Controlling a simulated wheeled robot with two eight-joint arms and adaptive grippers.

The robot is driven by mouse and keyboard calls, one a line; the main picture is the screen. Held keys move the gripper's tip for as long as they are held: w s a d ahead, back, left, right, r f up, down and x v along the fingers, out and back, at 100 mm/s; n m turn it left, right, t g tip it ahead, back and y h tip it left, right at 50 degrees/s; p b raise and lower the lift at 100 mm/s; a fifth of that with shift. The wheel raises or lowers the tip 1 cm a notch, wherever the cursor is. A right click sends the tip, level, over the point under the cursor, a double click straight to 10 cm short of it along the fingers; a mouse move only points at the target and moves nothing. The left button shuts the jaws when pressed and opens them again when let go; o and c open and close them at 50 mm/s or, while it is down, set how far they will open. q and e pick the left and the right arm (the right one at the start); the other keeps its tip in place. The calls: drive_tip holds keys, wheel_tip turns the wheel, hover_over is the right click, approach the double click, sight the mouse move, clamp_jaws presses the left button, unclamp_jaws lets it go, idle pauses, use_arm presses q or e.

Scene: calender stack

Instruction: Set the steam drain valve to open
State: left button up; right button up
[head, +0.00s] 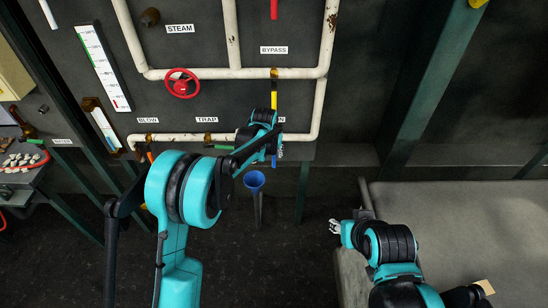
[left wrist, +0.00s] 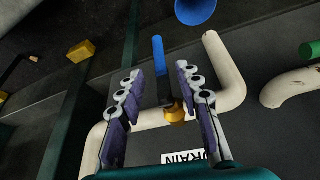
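The steam drain valve has a brass body (left wrist: 174,112) on a pale pipe and a blue lever handle (left wrist: 158,58). In the left wrist view the lever stands across the pipe run, between the two fingers of my left gripper (left wrist: 158,70). The fingers are apart, with visible gaps on both sides of the lever. The DRAIN label (left wrist: 186,158) shows upside down near the palm. In the head view my left arm covers most of the valve and its label; a bit of blue lever (head: 274,161) shows below. My right gripper (head: 334,227) is away at the lower right, too small to judge.
A blue funnel (head: 254,180) stands below the valve. The trap handle (head: 222,147), orange blow handle (head: 150,157), yellow bypass handle (head: 274,98) and red steam wheel (head: 181,83) are on the panel nearby. A grey bench (head: 480,215) fills the right.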

sight(274, 155)
use_arm(q)
drive_tip(key=b+x, duration=0.2)
drive_tip(key=x, duration=0.4)
drive_tip(key=shift+w, duration=0.1)
clamp_jaws()
